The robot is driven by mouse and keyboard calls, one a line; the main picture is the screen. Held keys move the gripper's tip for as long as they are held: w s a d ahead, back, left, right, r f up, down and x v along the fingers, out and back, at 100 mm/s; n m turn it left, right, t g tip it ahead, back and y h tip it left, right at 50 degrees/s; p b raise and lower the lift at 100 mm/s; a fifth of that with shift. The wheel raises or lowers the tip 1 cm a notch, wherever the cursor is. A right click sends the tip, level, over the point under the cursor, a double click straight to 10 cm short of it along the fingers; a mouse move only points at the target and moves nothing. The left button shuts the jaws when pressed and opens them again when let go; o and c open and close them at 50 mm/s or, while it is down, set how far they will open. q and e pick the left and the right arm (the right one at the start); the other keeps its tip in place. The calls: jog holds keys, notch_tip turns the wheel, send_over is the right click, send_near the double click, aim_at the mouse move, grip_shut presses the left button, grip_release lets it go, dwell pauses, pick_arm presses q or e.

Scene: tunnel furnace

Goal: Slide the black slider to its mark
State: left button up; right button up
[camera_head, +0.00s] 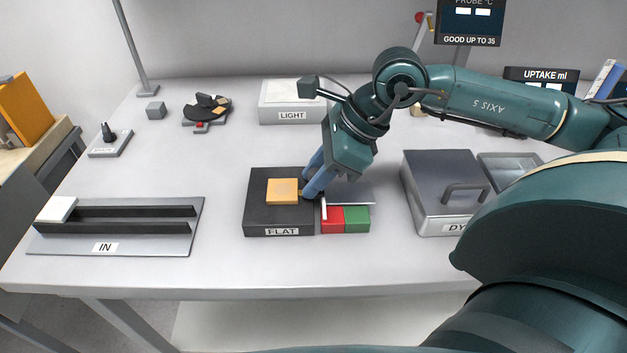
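A small black upright knob (108,131) stands on a grey labelled plate (110,147) at the left of the table; it may be the black slider, and its label is too small to read. No mark for it can be made out. My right gripper (308,188) points down, with its blue fingers at the right edge of the black block labelled FLAT (256,212), beside the orange square tile (282,191) on it. The fingers overlap in this view, so their opening and any contact with the tile are unclear. My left gripper is out of view.
Red (332,222) and green (357,220) blocks sit right of the FLAT block. A lidded grey box (438,180) stands further right. An IN tray (150,243) with dark rails lies front left. The table between the knob and the FLAT block is mostly clear.

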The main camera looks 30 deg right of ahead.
aim_at(338, 192)
jog(key=shift+c, duration=1.1)
jog(key=shift+s+d+f+b, duration=0.1)
jog(key=shift+s+d+b, duration=0.4)
jog(key=shift+d+b, duration=0.25)
jog(key=shift+s+d+f+b, duration=0.1)
jog(key=shift+s+d+b, duration=0.4)
jog(key=shift+d, duration=0.35)
jog(key=shift+s+d+b, duration=0.4)
jog(key=shift+d+b, duration=0.25)
jog(key=shift+d, duration=0.05)
jog(key=shift+s+d+b, duration=0.4)
jog(key=shift+d+b, duration=0.25)
jog(key=shift+d, duration=0.05)
jog(key=shift+r, duration=0.15)
jog(key=o, duration=1.5)
jog(key=shift+o, duration=0.2)
jog(key=shift+r, duration=0.1)
jog(key=p+v, duration=0.1)
jog(key=v, duration=0.6)
jog(key=shift+p, duration=0.35)
